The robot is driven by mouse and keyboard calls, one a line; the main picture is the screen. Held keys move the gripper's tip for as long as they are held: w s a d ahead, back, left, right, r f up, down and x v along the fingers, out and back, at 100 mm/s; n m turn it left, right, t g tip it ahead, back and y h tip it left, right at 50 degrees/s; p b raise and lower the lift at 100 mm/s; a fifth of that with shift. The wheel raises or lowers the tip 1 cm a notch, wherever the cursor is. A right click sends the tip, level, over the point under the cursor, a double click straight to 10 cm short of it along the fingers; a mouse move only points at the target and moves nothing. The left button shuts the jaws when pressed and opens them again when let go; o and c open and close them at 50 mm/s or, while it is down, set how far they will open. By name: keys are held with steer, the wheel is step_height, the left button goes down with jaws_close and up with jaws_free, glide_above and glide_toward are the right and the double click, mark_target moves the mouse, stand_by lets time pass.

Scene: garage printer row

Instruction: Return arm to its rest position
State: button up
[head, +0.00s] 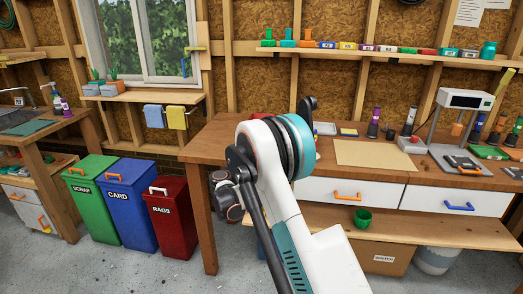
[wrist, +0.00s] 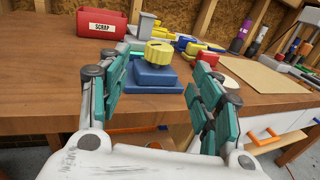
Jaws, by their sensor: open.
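My gripper (wrist: 158,92) shows in the wrist view with its two teal-padded fingers spread apart. It is open, with nothing held between the pads. Beyond the fingers, a blue block-like item with a yellow knob (wrist: 158,52) stands on the wooden workbench (wrist: 50,95). In the head view my white arm reaches up over the front of the workbench (head: 222,140) and hides part of its left side. The gripper itself is hidden behind the arm there.
A red SCRAP bin (wrist: 101,24) stands on the bench near several small coloured items. A tan mat (head: 374,153) and a 3D printer (head: 463,100) are to the right. Below are drawers and a shelf holding a green cup (head: 362,218). Green, blue and red bins (head: 172,217) stand left.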

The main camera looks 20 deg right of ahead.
steer(key=shift+a, duration=0.1)
stand_by(0.6)
steer(key=s+a+r+m+g+y, duration=0.25)
steer(key=s+r+m, duration=0.35)
steer(key=s, duration=0.4)
steer(key=s+a+r+m+g+y, duration=0.1)
steer(key=s+r+m+y, duration=0.5)
steer(key=s, duration=0.5)
steer(key=s+a+f+m+y, duration=0.2)
steer(key=s+a+m, duration=0.2)
steer(key=s, duration=0.5)
steer(key=s+a+f+m+y, duration=0.1)
steer(key=s+a+m, duration=0.4)
steer(key=s, duration=0.5)
steer(key=s+a+f+m+y, duration=0.2)
steer(key=s+a+f+m, duration=0.1)
steer(key=s, duration=0.6)
steer(key=shift+s+a+m+y, duration=0.3)
steer(key=shift+a+m+y, duration=0.05)
steer(key=shift+a+m, duration=0.45)
